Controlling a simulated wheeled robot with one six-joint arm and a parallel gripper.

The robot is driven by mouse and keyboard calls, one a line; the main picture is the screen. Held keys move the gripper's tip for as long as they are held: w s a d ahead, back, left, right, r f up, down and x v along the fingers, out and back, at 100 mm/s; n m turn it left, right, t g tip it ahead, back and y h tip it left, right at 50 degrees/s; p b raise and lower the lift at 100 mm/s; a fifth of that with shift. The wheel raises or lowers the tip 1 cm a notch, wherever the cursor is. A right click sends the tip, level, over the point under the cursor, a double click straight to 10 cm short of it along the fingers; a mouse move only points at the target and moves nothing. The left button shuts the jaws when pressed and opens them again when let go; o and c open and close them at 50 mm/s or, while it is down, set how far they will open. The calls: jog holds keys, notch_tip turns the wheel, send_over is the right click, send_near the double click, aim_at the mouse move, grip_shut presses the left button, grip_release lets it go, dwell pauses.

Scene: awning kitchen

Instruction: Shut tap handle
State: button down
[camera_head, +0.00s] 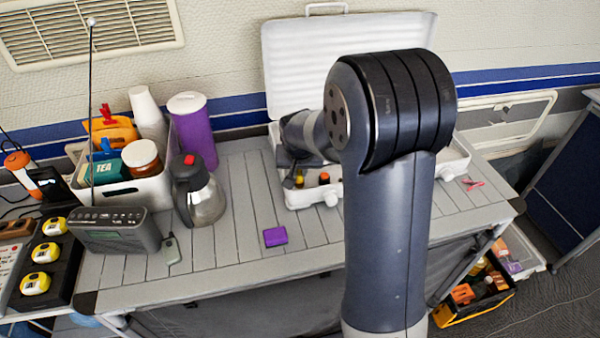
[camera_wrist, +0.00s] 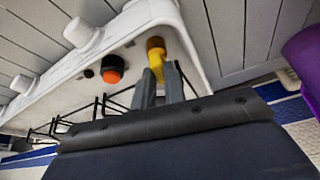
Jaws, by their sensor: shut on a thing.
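The yellow tap handle (camera_wrist: 156,52) is on the white stove's front panel, and also shows in the head view (camera_head: 299,180). In the wrist view, my gripper (camera_wrist: 160,76) reaches it with its two grey fingers on either side of its lower part and is shut on it. The fingers partly cover the handle. In the head view my arm hides much of the stove. The white stove (camera_head: 330,190) stands with its lid (camera_head: 300,62) raised.
An orange-red button (camera_wrist: 112,68) and white knobs (camera_wrist: 82,32) are near the handle on the stove. A steel jug (camera_head: 203,200), a purple container (camera_head: 194,130) and a radio (camera_head: 115,232) stand left on the slatted table. A purple block (camera_head: 275,237) lies in front.

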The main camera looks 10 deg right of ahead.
jog(key=m+b, duration=0.1)
jog(key=m+h+b, duration=0.1)
jog(key=m+b, duration=0.1)
jog(key=shift+w+a+f+m, duration=0.1)
jog(key=shift+a+f+m, duration=0.05)
jog(key=shift+f+m, duration=0.15)
jog(key=m+g+h+b, duration=0.1)
jog(key=m+b, duration=0.1)
jog(key=m, duration=0.1)
jog(key=shift+r+m+b, duration=0.15)
jog(key=shift+m+b, duration=0.15)
jog(key=m, duration=0.2)
jog(key=m+g+h, duration=0.1)
jog(key=shift+w+a+r+m+g+b, duration=0.1)
jog(key=shift+m+g+b, duration=0.2)
jog(key=shift+m+b, duration=0.1)
jog(key=shift+w+m+g, duration=0.1)
jog(key=shift+m+g, duration=0.7)
jog(key=shift+m, duration=1.4)
jog(key=c, duration=1.5)
grip_release()
jog(key=shift+o, duration=0.2)
jog(key=shift+r, duration=0.15)
